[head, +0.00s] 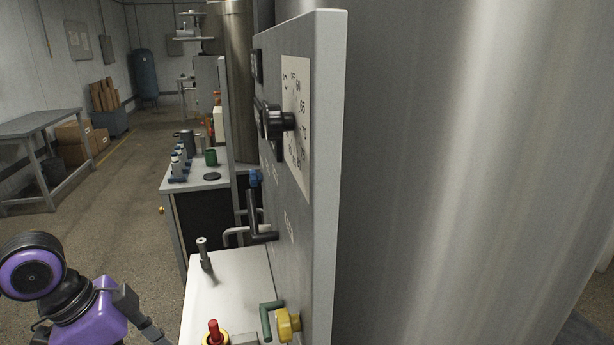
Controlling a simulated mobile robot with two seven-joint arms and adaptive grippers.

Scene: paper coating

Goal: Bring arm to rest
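My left arm, purple and black, comes in at the lower left, over the floor and left of the white-topped bench. A dark jointed part at its end, seemingly my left gripper (140,312), points down and right and is partly cut off by the bottom edge. I cannot tell whether it is open or shut, and I see nothing held in it. It looks apart from the bench. My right arm and gripper are not in view.
A grey control panel (328,180) with a black knob (276,121) and lever (255,222) stands close in the middle. A large metal tank (470,170) fills the right. Open floor (120,215) lies left.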

